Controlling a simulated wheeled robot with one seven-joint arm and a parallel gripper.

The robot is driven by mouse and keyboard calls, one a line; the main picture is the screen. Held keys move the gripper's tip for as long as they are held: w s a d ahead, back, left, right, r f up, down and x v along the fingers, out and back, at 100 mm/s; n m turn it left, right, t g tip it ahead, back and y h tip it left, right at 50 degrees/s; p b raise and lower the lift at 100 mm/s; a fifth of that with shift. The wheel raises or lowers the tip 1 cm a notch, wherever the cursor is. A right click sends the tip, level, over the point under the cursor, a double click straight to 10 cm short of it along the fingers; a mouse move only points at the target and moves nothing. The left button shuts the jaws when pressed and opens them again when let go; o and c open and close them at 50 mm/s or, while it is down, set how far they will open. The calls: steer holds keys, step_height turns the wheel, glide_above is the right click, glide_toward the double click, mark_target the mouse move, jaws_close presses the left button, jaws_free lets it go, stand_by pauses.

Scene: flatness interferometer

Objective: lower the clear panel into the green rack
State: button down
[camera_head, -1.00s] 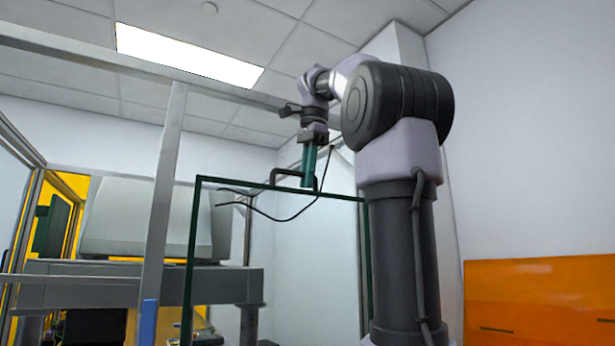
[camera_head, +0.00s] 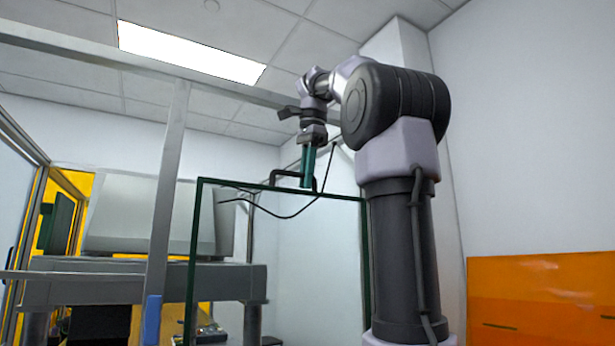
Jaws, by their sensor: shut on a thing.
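The clear panel (camera_head: 285,265) is a large see-through sheet with a dark green edge, hanging upright in the middle of the head view. A dark handle sits on its top edge. My gripper (camera_head: 308,183), with teal fingers, points down and is shut on the panel's handle (camera_head: 283,172). The panel's lower edge is cut off by the bottom of the picture, and my arm's column hides part of its right side. The green rack cannot be made out in this view.
A grey metal bench (camera_head: 140,284) with a large pale machine (camera_head: 140,220) stands behind and left of the panel. A slanting metal post (camera_head: 168,190) is just left of it. An orange panel (camera_head: 540,300) is at the right wall. A thin dark cable hangs near the handle.

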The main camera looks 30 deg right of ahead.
mark_target(305, 193)
steer(key=shift+w+f, duration=0.15)
stand_by(0.5)
steer(key=shift+w+a+f, duration=0.1)
steer(key=shift+w+f, duration=0.15)
steer(key=shift+f, duration=0.05)
steer(key=shift+w+f, duration=0.1)
steer(key=shift+f, duration=0.15)
stand_by(0.6)
stand_by(0.5)
steer(key=shift+s+x, duration=0.25)
steer(key=shift+x, duration=0.9)
steer(key=shift+s+x, duration=0.25)
steer(key=shift+x, duration=0.95)
steer(key=shift+f, duration=0.35)
